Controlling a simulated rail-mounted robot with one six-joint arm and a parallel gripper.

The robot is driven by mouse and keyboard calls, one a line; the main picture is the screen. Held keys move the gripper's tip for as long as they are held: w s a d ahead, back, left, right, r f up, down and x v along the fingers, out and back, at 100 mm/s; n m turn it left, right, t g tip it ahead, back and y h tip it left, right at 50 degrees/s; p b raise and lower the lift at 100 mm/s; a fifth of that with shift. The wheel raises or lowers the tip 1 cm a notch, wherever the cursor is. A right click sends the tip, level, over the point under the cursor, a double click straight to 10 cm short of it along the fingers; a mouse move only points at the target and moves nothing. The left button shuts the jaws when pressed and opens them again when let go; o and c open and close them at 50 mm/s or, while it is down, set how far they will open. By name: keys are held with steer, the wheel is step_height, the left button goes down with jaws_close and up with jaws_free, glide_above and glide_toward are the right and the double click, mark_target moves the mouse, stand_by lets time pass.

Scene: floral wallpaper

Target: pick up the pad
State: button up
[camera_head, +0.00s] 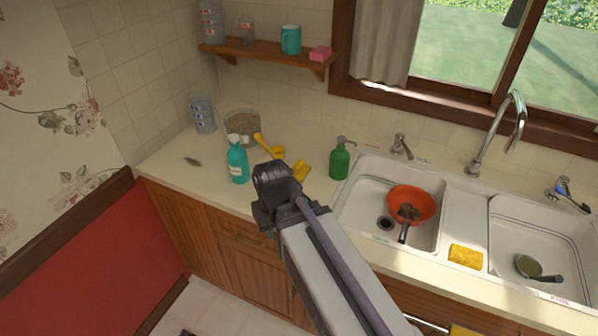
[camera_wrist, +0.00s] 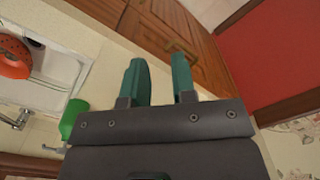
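I cannot tell for sure which item is the pad. A yellow sponge-like block (camera_head: 465,256) lies on the divider between the two sink basins. A small pink block (camera_head: 320,53) lies at the right end of the wall shelf. My gripper (camera_wrist: 159,60) shows two teal fingers, apart with nothing between them, in front of the counter edge and wooden cabinets. In the head view my arm hides nearly all of the fingers, near the counter's front edge, left of the sink and well away from both blocks.
A teal bottle (camera_head: 238,163), a green pump bottle (camera_head: 340,160), a glass bowl (camera_head: 242,124) and yellow items (camera_head: 301,171) stand or lie on the counter. An orange colander (camera_head: 410,204) sits in the left basin, a ladle (camera_head: 530,266) in the right.

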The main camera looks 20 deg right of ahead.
steer(key=o, duration=1.3)
steer(key=n+t, duration=0.1)
steer(key=n, duration=0.7)
glide_toward(299, 164)
steer(key=d, duration=0.1)
steer(key=shift+y, duration=0.4)
steer(key=f+b, duration=0.7)
steer(key=w+a+f+b, duration=0.1)
steer(key=f+b, duration=0.2)
steer(key=f, duration=0.1)
steer(key=shift+w+f+b, duration=0.1)
steer(key=shift+b, duration=0.25)
steer(key=shift+r, duration=0.25)
steer(key=c, duration=1)
